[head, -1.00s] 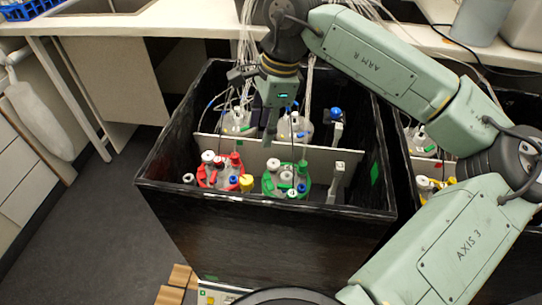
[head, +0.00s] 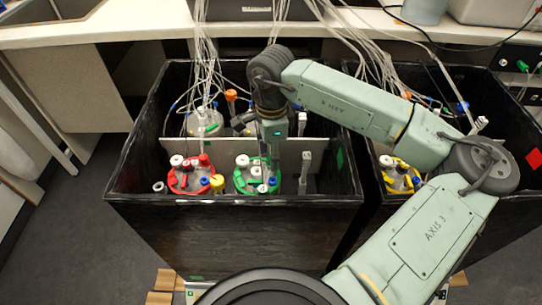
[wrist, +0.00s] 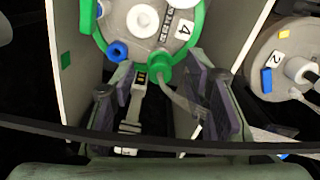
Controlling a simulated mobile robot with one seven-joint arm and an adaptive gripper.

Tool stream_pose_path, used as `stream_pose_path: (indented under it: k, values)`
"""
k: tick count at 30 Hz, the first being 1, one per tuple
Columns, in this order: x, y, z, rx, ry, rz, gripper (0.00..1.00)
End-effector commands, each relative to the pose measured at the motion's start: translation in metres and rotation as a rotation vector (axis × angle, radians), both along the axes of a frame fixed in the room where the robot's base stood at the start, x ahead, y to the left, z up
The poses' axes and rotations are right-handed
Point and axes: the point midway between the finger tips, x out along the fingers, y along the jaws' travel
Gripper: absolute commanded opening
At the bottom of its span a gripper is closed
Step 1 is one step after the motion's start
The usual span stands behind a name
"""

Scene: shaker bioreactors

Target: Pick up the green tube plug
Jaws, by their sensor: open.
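The green tube plug (wrist: 158,68) shows in the wrist view at the lower edge of the green-ringed vessel (wrist: 172,48) marked 4. A pale tube runs down from the plug. My gripper (wrist: 162,95) is open and empty. Its two dark pads lie to the left and right below the plug in the picture; I cannot tell the height gap. In the head view the green-ringed vessel (head: 241,186) stands in the front of the dark box, and my gripper (head: 272,150) points down over its back right edge. There my gripper largely hides the plug.
The red-ringed vessel (head: 188,186) stands close on the left. The dark box (head: 235,240) has raised walls, and a pale partition (head: 322,150) runs across it. A grey upright clamp (head: 305,172) stands on the right. Many thin tubes hang behind.

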Motion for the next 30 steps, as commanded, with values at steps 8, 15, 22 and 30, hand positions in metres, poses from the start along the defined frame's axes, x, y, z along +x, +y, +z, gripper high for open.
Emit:
stream_pose_path:
  k: [8, 15, 22, 30]
  values:
    - [-0.0003, 0.0003, -0.0116, 0.000, 0.000, 0.001, 0.41]
    - [-0.0002, 0.0004, -0.0113, 0.000, 0.000, 0.002, 0.30]
    - [-0.0002, 0.0004, -0.0111, 0.000, 0.000, 0.002, 0.15]
    - [-0.0001, 0.0004, -0.0110, 0.000, 0.000, 0.001, 0.03]
